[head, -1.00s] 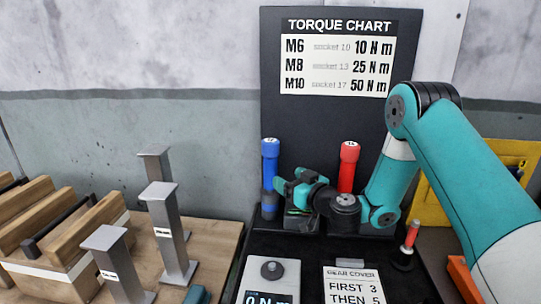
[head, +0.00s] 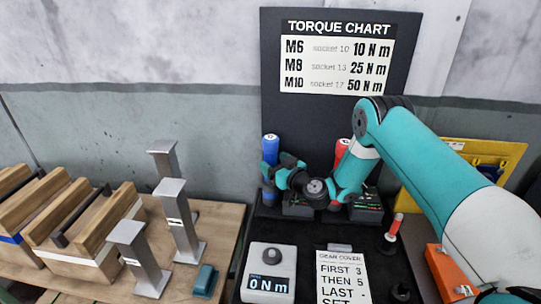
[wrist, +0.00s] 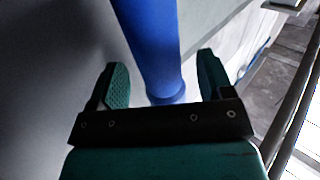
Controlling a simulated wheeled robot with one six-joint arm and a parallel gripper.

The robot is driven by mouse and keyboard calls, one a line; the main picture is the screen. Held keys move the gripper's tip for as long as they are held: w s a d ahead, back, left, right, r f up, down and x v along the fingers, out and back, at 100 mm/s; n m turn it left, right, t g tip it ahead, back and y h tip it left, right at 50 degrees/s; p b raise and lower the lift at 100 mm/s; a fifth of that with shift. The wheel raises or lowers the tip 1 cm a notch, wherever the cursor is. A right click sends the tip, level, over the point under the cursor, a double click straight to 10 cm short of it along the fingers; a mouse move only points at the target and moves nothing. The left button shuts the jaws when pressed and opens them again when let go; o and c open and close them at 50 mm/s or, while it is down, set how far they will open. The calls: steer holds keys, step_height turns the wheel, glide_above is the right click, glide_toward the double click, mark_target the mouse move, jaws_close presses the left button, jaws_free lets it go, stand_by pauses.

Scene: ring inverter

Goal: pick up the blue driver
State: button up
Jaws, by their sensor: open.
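The blue driver (head: 270,149) stands upright at the back left of the black bench, in front of the dark chart board; my gripper hides part of its lower body in the head view. In the wrist view the blue driver (wrist: 158,45) runs between my two open fingers. My gripper (wrist: 162,85) is open, with one finger on each side of the driver. I see a gap between the driver and each finger, and the gripper is not closed on it.
A red driver (head: 343,150) stands to the right, partly behind my arm. A torque display (head: 268,272) and a gear cover card (head: 340,280) lie in front. Grey metal posts (head: 178,220) stand on the wooden table at left. A small red-handled tool (head: 395,226) stands at right.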

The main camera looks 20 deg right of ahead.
steer(key=shift+x, duration=1.15)
steer(key=c, duration=0.9)
steer(key=shift+w+r, duration=0.1)
steer(key=shift+r, duration=0.05)
steer(key=shift+c, duration=1.3)
steer(key=shift+r, duration=0.1)
